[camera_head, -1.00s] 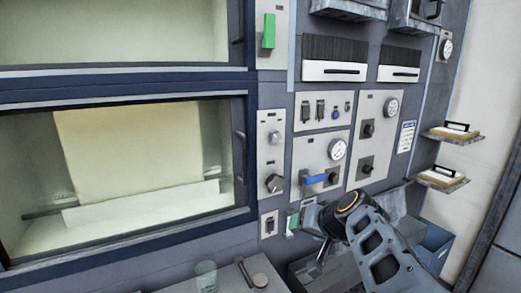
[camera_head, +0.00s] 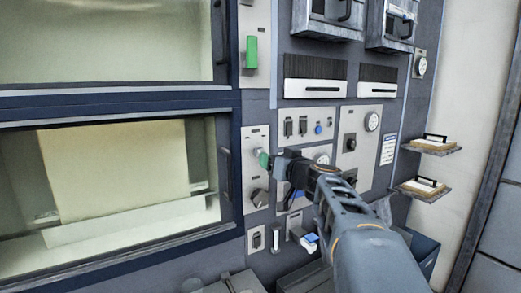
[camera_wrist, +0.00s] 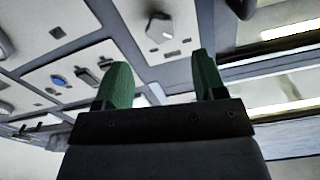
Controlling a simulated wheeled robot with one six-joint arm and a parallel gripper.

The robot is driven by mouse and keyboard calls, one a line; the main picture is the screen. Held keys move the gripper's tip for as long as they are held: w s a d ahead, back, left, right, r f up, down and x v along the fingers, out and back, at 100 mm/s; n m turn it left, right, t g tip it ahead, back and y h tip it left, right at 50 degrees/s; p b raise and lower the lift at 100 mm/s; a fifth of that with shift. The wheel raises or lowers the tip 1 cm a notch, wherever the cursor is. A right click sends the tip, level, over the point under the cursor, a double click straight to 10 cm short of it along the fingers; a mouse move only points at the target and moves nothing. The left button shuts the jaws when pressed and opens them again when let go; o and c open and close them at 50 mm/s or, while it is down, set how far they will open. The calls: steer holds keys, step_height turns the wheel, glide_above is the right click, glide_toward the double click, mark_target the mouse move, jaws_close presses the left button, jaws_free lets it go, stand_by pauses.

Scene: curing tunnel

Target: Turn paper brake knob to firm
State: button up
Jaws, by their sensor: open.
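A narrow pale panel (camera_head: 251,172) beside the lower window carries a dark knob with a grey face (camera_head: 259,197). My gripper (camera_head: 266,160) is in front of the panel's upper part, above this knob, and hides what lies behind it. In the wrist view, my gripper's green fingers (camera_wrist: 162,76) are apart with nothing held between them. A knob (camera_wrist: 159,29) on a pale panel shows beyond the fingertips, apart from them. The labels are too small to read, so I cannot tell which knob is the paper brake.
A green handle (camera_head: 251,52) is above the panel. The lower window (camera_head: 115,180) is to the left. Switches and a blue button (camera_head: 318,129) are to the right. A blue-ended lever (camera_head: 311,239) sticks out below. Two shelves (camera_head: 430,146) jut out at the far right.

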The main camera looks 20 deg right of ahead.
steer(key=w+p, duration=0.1)
steer(key=w, duration=0.1)
steer(key=w+p, duration=0.1)
steer(key=w, duration=0.2)
steer(key=w+a, duration=0.1)
steer(key=w, duration=0.2)
steer(key=shift+w+p, duration=0.15)
steer(key=shift+p, duration=0.25)
steer(key=shift+c, duration=0.4)
steer(key=c, duration=0.8)
steer(key=shift+c, duration=0.2)
